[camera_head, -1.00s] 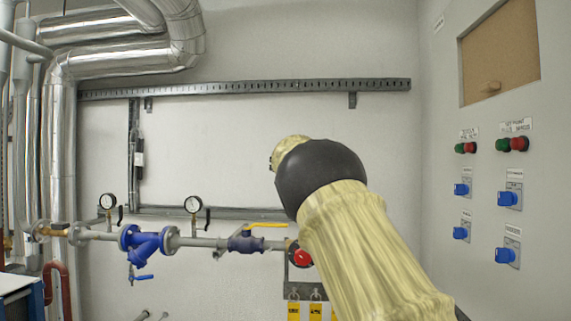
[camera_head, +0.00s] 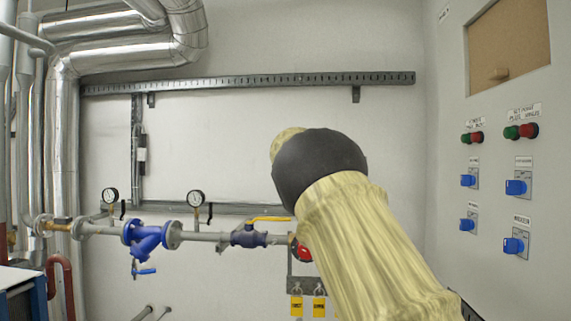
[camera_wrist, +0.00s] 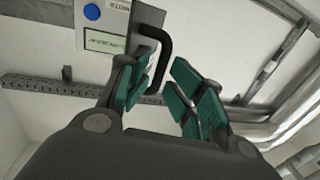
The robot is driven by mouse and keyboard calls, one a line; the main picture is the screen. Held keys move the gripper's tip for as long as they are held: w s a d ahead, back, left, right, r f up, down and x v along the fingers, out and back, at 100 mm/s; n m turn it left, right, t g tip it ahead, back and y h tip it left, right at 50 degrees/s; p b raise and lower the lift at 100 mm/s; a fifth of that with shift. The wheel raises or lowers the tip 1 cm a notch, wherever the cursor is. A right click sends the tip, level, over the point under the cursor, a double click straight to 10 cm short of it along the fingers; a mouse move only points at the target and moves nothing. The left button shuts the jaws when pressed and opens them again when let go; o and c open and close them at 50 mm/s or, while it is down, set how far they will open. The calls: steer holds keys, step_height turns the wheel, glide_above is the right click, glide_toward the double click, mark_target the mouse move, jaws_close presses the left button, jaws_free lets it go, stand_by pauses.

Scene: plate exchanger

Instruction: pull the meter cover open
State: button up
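In the wrist view, the meter cover (camera_wrist: 110,16) is a pale panel at the upper left, with a blue round spot, a small label and a light display-like window. A black bent handle (camera_wrist: 168,48) stands at its right side. My gripper (camera_wrist: 162,72) has teal finger pads spread apart, with the handle's lower part in the gap between them. The left pads look close to the handle; I cannot tell whether they touch it. In the head view my arm hides the gripper, and I cannot make out the cover or handle.
A grey control cabinet (camera_head: 445,140) with buttons and blue switches stands on the right. Pipework with gauges and a blue valve (camera_head: 145,238) runs along the wall at lower left. A slotted metal rail (camera_head: 250,81) crosses the wall. The wall's middle is bare.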

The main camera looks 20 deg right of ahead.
steer(key=s+a+b, duration=0.6)
steer(key=a, duration=0.2)
steer(key=shift+s+a+r, duration=0.2)
steer(key=shift+a+r, duration=0.1)
steer(key=shift+a, duration=0.05)
stand_by(1.0)
stand_by(0.4)
step_height(320, 180, up, 10)
stand_by(0.6)
steer(key=shift+d+f, duration=0.1)
